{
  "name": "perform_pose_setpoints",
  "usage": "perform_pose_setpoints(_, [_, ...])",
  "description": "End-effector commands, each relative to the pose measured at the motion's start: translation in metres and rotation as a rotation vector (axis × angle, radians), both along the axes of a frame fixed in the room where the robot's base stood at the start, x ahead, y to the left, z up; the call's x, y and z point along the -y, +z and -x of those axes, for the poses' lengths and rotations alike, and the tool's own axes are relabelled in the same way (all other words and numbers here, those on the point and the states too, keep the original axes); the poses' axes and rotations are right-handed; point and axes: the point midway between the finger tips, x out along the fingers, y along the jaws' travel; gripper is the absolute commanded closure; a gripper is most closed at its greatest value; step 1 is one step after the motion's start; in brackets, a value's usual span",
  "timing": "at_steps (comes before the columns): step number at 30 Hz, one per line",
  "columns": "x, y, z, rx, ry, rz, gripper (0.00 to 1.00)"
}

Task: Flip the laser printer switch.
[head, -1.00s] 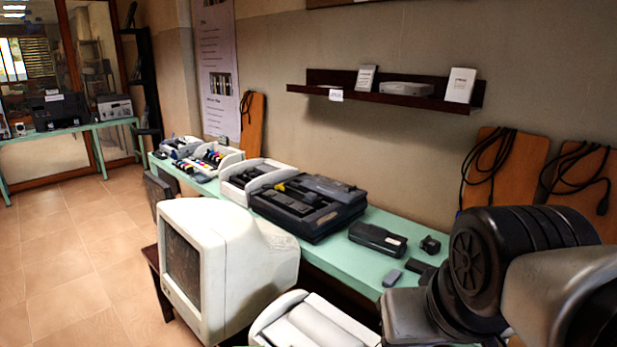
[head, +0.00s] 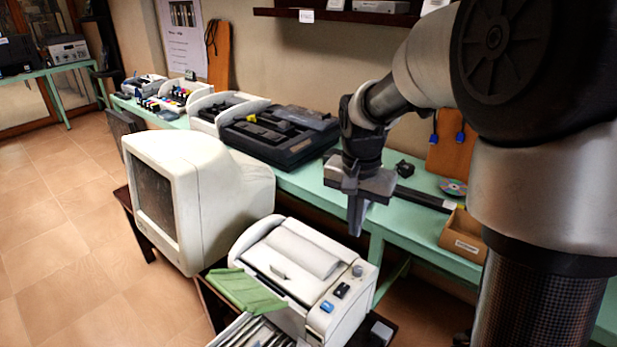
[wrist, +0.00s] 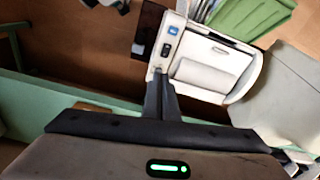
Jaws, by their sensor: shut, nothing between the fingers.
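The white laser printer (head: 262,262) stands low in the front middle of the head view, right of the monitor. Its right-hand panel carries a blue button (head: 327,306), a black switch (head: 342,290) and a small grey knob (head: 357,271). The printer (wrist: 213,62) also shows in the wrist view, with the blue button (wrist: 173,30) and black switch (wrist: 166,49) just beyond my fingertips. My gripper (head: 356,230) is shut and empty, pointing down above and behind the panel's grey-knob end. In the wrist view my fingertips (wrist: 158,76) overlap the panel's near end; I cannot tell whether they touch it.
A bulky white monitor (head: 205,195) stands left of the printer. Behind runs a green table (head: 410,222) with a black device (head: 275,135) and a cardboard box (head: 465,238). Tiled floor at left is clear.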

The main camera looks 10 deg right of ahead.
Motion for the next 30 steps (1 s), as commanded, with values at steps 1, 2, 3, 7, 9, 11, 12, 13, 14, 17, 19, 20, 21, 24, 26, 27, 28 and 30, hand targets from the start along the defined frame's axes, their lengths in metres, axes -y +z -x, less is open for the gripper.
perform_pose_setpoints(1, [0.001,-0.021,-0.009,-0.022,-0.031,-0.011,1.0])
perform_pose_setpoints(2, [0.002,-0.029,-0.013,-0.033,-0.049,-0.016,1.0])
perform_pose_setpoints(3, [0.002,-0.04,-0.019,-0.044,-0.071,-0.023,1.0])
perform_pose_setpoints(7, [0.002,-0.067,-0.032,-0.073,-0.133,-0.042,1.0])
perform_pose_setpoints(9, [0.002,-0.077,-0.036,-0.084,-0.154,-0.049,1.0])
perform_pose_setpoints(11, [0.002,-0.082,-0.039,-0.09,-0.168,-0.053,1.0])
perform_pose_setpoints(12, [0.002,-0.085,-0.04,-0.092,-0.174,-0.054,1.0])
perform_pose_setpoints(13, [0.002,-0.086,-0.041,-0.093,-0.176,-0.055,1.0])
perform_pose_setpoints(14, [0.002,-0.087,-0.041,-0.094,-0.178,-0.055,1.0])
perform_pose_setpoints(17, [0.002,-0.087,-0.041,-0.095,-0.18,-0.056,1.0])
perform_pose_setpoints(19, [0.003,-0.087,-0.041,-0.095,-0.18,-0.056,1.0])
perform_pose_setpoints(20, [0.003,-0.087,-0.041,-0.095,-0.18,-0.056,1.0])
perform_pose_setpoints(21, [0.002,-0.087,-0.041,-0.094,-0.179,-0.056,1.0])
perform_pose_setpoints(24, [0.003,-0.088,-0.041,-0.095,-0.179,-0.056,1.0])
perform_pose_setpoints(26, [0.003,-0.09,-0.041,-0.096,-0.179,-0.055,1.0])
perform_pose_setpoints(27, [0.003,-0.093,-0.04,-0.097,-0.179,-0.056,1.0])
perform_pose_setpoints(28, [0.003,-0.096,-0.04,-0.097,-0.179,-0.055,1.0])
perform_pose_setpoints(30, [0.003,-0.105,-0.04,-0.097,-0.179,-0.055,1.0])
